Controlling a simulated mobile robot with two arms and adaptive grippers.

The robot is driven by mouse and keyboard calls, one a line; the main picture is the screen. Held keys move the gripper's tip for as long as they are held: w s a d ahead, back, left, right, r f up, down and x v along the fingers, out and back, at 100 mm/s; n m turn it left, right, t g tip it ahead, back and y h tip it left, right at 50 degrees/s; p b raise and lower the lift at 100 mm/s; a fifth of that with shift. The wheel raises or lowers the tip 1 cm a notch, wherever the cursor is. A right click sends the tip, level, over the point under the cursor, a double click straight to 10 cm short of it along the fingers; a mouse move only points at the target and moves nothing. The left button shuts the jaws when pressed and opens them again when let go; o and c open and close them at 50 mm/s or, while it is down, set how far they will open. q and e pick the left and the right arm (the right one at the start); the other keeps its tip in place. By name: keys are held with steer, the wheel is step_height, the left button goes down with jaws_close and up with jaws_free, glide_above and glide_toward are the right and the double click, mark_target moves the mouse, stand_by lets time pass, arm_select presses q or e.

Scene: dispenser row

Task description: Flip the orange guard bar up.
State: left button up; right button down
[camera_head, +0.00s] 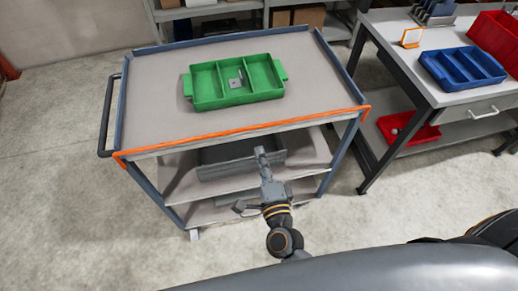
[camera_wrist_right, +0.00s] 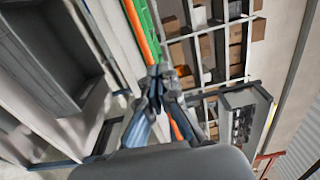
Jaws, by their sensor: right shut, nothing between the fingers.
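The orange guard bar (camera_head: 245,131) runs along the near edge of the cart's top, from the left front corner to the right one. It lies low, about level with the top. My right gripper (camera_head: 261,152) is shut and empty in front of the cart, with its fingertips just below the bar in the picture. In the wrist view the bar (camera_wrist_right: 141,32) passes close by and partly behind the shut fingertips (camera_wrist_right: 160,72). Whether they touch it I cannot tell. My left gripper is not in view.
The grey cart top (camera_head: 155,100) carries a green divided tray (camera_head: 205,102) holding a small metal piece. A grey bin (camera_head: 215,168) sits on the shelf below. At right a table (camera_head: 400,72) holds a blue tray (camera_head: 458,80) and a red bin (camera_head: 492,42). Floor left of the cart is clear.

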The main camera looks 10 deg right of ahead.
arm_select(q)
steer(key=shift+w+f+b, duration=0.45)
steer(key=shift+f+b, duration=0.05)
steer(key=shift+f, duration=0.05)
arm_select(e)
steer(key=shift+s+d+r, duration=0.1)
steer(key=shift+s+r, duration=0.1)
steer(key=shift+s, duration=0.75)
steer(key=shift+s+a+r, duration=0.1)
steer(key=shift+s+r, duration=0.1)
steer(key=shift+s, duration=0.7)
steer(key=shift+s+d+r, duration=0.1)
steer(key=shift+s+r, duration=0.1)
steer(key=shift+s, duration=0.75)
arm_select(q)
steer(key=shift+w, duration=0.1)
